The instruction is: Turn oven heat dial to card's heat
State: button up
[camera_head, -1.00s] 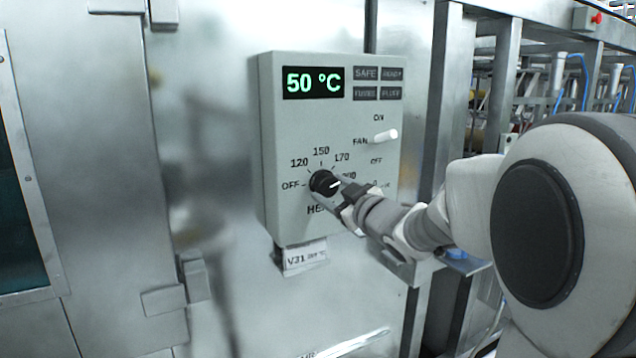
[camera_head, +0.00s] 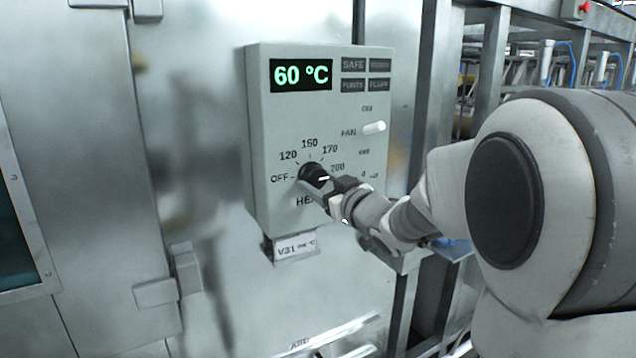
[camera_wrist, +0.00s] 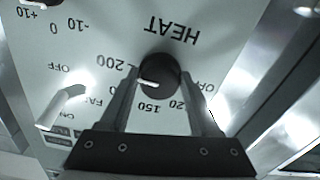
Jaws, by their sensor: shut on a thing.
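The oven's heat dial (camera_head: 311,174) is a round black knob with a white pointer mark, low on the grey control box (camera_head: 257,140). Printed around it are OFF, 120, 150, 170 and 200. The pointer faces right, near the 200 side. My gripper (camera_head: 326,186) is shut on the dial. In the wrist view, upside down, my gripper (camera_wrist: 160,82) has one finger on each side of the dial (camera_wrist: 160,70); the left finger hides the 170 mark. The card (camera_head: 297,247) hangs under the box and reads V31; its heat figure is too blurred to read surely.
The green display (camera_head: 301,75) reads 60 °C, beside several small label lamps (camera_head: 366,76). A white fan switch (camera_head: 374,128) sticks out above and right of the dial, and shows in the wrist view (camera_wrist: 62,106). Steel oven panels surround the box.

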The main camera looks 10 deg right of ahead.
jog(key=o, duration=1.4)
jog(key=shift+c, duration=0.2)
